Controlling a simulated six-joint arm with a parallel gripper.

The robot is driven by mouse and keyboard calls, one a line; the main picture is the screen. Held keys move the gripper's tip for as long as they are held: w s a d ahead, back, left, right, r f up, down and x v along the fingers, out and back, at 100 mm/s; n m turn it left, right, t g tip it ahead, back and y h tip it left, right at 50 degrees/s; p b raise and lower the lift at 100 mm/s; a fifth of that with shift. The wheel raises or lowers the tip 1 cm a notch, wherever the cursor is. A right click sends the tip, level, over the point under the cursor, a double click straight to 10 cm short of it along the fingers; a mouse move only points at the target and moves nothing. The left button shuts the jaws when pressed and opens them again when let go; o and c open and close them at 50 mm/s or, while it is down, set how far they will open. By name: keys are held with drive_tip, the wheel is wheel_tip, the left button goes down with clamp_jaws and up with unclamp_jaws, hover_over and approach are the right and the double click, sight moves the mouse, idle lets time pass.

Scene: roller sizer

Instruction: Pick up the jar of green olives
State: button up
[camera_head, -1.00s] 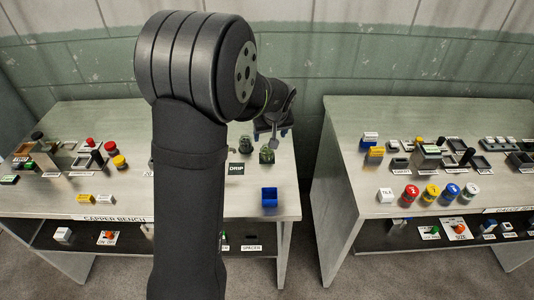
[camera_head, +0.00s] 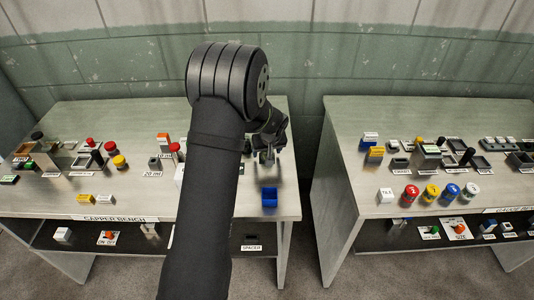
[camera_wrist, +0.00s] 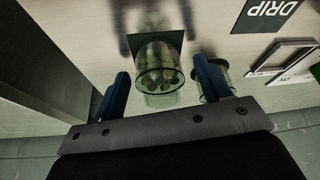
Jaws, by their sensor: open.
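A clear glass jar with round green olives (camera_wrist: 157,72) stands on a dark square pad in the wrist view. My gripper (camera_wrist: 160,68) is open, with one blue finger on each side of this jar and a visible gap to it. A second glass jar (camera_wrist: 217,90) stands to its right, partly covered by the right finger; its contents are hard to make out. In the head view my gripper (camera_head: 266,152) is over the right end of the left bench and largely hides the jars.
A "DRIP" sign (camera_wrist: 268,14) and a pale frame (camera_wrist: 285,62) lie to the right in the wrist view. A blue open box (camera_head: 269,198) stands in front of my gripper on the left bench (camera_head: 125,192). A gap separates it from the right bench (camera_head: 340,190).

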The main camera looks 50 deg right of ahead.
drive_tip(key=shift+c, duration=0.4)
drive_tip(key=c, duration=1)
drive_tip(key=shift+c, duration=0.2)
